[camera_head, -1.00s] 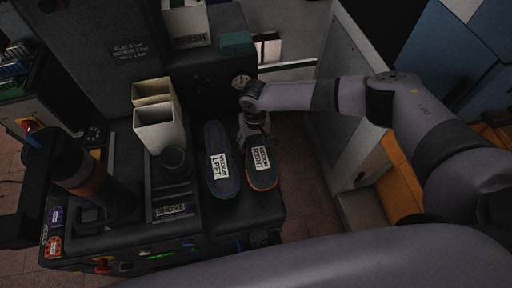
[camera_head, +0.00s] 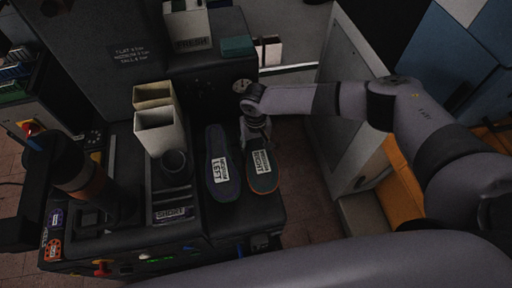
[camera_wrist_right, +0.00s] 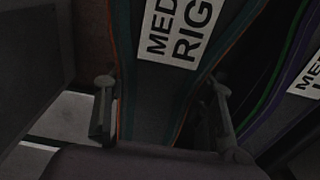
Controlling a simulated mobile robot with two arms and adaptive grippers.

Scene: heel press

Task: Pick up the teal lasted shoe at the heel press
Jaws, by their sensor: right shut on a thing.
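The teal lasted shoe (camera_head: 263,182) has a dark sole, a teal and orange edge and a white "MEDIUM RIGHT" label. It lies at the right of the dark press bench. My right gripper (camera_head: 256,132) is shut on its far end. In the right wrist view the shoe (camera_wrist_right: 155,100) runs between the two fingers of the gripper (camera_wrist_right: 163,108), one along each side. I cannot tell whether the shoe is clear of the bench. My left gripper is not in view.
A purple-edged shoe (camera_head: 222,188) labelled "MEDIUM LEFT" lies close on the left. Cream bins (camera_head: 160,132) and a dark cup (camera_head: 174,163) stand further left. A teal block (camera_head: 237,46) is at the back. A grey panel (camera_head: 345,110) stands to the right.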

